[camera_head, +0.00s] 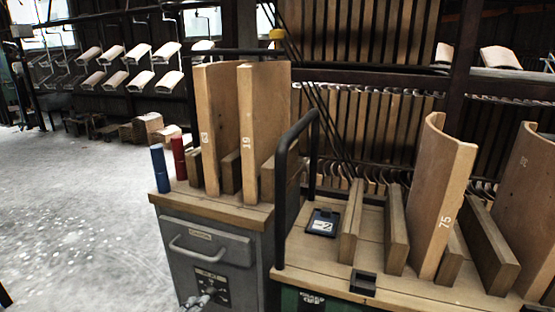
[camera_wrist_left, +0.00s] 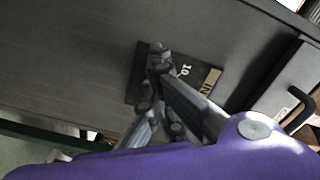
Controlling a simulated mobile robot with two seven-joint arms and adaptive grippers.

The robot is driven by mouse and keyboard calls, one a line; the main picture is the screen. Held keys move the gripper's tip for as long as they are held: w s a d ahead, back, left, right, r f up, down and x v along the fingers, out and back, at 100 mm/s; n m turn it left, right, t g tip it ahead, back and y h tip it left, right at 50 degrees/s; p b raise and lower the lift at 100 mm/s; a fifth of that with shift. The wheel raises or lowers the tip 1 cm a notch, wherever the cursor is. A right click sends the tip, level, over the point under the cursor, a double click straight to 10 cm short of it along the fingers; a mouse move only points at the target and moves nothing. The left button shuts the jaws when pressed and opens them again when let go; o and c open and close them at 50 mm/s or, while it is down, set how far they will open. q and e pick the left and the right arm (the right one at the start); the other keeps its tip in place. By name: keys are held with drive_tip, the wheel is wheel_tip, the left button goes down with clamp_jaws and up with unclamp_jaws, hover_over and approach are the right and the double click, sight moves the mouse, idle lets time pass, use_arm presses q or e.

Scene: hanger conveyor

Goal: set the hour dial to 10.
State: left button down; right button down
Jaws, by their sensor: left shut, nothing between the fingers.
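The hour dial's dark plate (camera_head: 220,292) is low on the front of the grey cabinet. In the left wrist view the plate (camera_wrist_left: 208,76) shows a white "10" and part of a pale label. My left gripper (camera_head: 204,297) is at the plate, near the bottom of the head view. In the left wrist view its fingers (camera_wrist_left: 158,52) are shut with nothing between them and lie across the plate. They hide the dial's knob or pointer, so I cannot tell its setting, nor whether the fingers touch it. My right gripper is not in view.
The grey cabinet has a drawer handle (camera_head: 200,256) above the dial. Blue (camera_head: 160,168) and red (camera_head: 179,157) cylinders and upright wooden boards stand on its top. A wooden-topped cart (camera_head: 320,270) with a black rail stands close on the right. The floor at left is open.

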use_arm(q)
drive_tip(key=shift+w+d+r, duration=0.25)
drive_tip(key=shift+d+r, duration=0.2)
drive_tip(key=shift+r, duration=0.1)
drive_tip(key=shift+a+f, duration=0.1)
drive_tip(key=shift+a, duration=0.25)
drive_tip(key=shift+s+a+f+p, duration=0.15)
drive_tip(key=shift+s+p, duration=0.25)
drive_tip(key=shift+p, duration=0.05)
drive_tip(key=v, duration=0.1)
drive_tip(key=p+v, duration=0.1)
drive_tip(key=v, duration=0.3)
drive_tip(key=shift+a+f, duration=0.2)
drive_tip(key=shift+a, duration=0.1)
